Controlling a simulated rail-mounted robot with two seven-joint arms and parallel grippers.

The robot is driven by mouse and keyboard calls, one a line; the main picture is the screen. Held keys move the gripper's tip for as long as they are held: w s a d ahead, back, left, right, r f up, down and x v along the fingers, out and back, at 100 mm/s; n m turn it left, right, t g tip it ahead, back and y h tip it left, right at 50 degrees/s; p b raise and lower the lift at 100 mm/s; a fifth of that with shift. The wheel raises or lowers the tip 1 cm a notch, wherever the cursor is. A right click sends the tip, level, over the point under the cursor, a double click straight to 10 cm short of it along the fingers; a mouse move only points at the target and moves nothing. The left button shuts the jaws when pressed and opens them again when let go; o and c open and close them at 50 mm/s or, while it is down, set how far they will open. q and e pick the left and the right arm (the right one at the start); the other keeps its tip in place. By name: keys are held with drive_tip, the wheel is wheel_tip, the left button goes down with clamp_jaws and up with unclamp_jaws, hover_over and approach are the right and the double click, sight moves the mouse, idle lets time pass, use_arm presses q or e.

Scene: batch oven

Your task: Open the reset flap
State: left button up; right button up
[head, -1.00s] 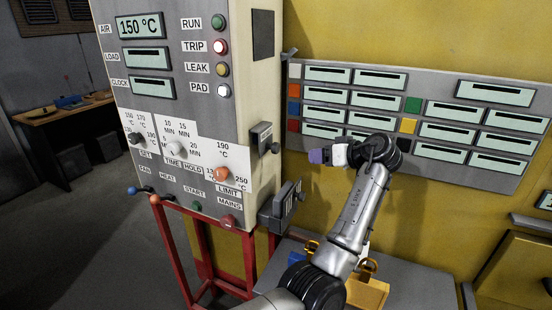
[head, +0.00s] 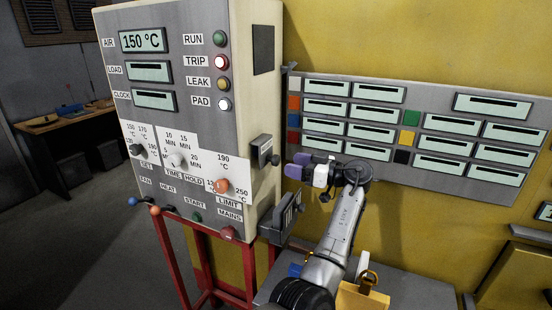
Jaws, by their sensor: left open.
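My left gripper (head: 293,170), with purple fingertips, is open and empty to the right of the control cabinet (head: 190,115). On the cabinet's right side sits a small grey box with a dark knob (head: 264,151), which may be the reset flap; its label is too small to read. The fingertips appear just right of and slightly below this box, and a small gap shows between them. A second grey box (head: 287,217) with dark markings sits lower on the same side, below the gripper. My right gripper is not in view.
A grey panel of display slots (head: 440,180) and coloured squares hangs on the yellow wall behind my arm. A yellow bin (head: 362,298) stands on a grey surface below. A red frame (head: 180,255) carries the cabinet.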

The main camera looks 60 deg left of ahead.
sight(278, 161)
use_arm(q)
drive_tip(key=shift+p+x, duration=0.6)
drive_tip(key=shift+x, duration=2.55)
drive_tip(key=shift+c, duration=0.2)
clamp_jaws()
